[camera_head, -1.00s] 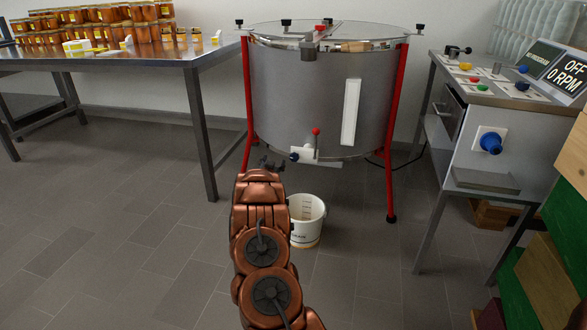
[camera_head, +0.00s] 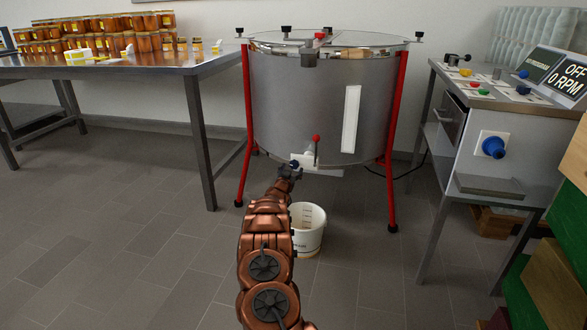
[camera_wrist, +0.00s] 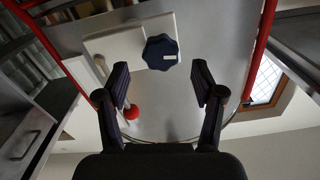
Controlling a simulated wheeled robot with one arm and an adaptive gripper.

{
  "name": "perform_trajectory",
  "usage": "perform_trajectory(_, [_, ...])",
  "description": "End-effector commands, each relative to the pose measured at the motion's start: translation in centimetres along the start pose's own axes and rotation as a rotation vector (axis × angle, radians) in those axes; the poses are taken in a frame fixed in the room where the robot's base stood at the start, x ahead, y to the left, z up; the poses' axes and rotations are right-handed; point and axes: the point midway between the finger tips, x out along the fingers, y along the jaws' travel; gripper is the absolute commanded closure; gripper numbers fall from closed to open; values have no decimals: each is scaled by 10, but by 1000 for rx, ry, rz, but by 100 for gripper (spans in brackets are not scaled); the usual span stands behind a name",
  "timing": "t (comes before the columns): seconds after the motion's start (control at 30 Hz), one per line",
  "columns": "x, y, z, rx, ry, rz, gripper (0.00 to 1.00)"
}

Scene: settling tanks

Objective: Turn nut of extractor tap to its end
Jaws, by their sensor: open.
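The extractor (camera_head: 300,105) is a large steel drum on red legs. Its white tap (camera_head: 322,166) is low on the front, with a red-knobbed lever (camera_head: 316,140) standing up. The nut is a dark blue, lobed knob (camera_wrist: 160,52) in the wrist view, in front of the white tap body (camera_wrist: 115,45). In the head view the nut (camera_head: 294,163) shows small above my gripper (camera_head: 290,173). In the wrist view my gripper (camera_wrist: 163,85) is open and empty, its fingers on either side below the nut. I see no contact with the nut.
A white bucket (camera_head: 308,228) stands on the floor below the tap. A steel table (camera_head: 150,66) with honey jars is at left. A control bench (camera_head: 500,110) with a blue knob is at right, beside stacked wooden boxes (camera_head: 560,220).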

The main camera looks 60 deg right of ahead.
Motion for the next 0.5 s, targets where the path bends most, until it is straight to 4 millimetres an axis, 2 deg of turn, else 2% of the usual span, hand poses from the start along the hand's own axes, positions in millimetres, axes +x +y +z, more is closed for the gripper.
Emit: perform_trajectory(0.5, [29, 2, 2, -2, 2, 4, 32])
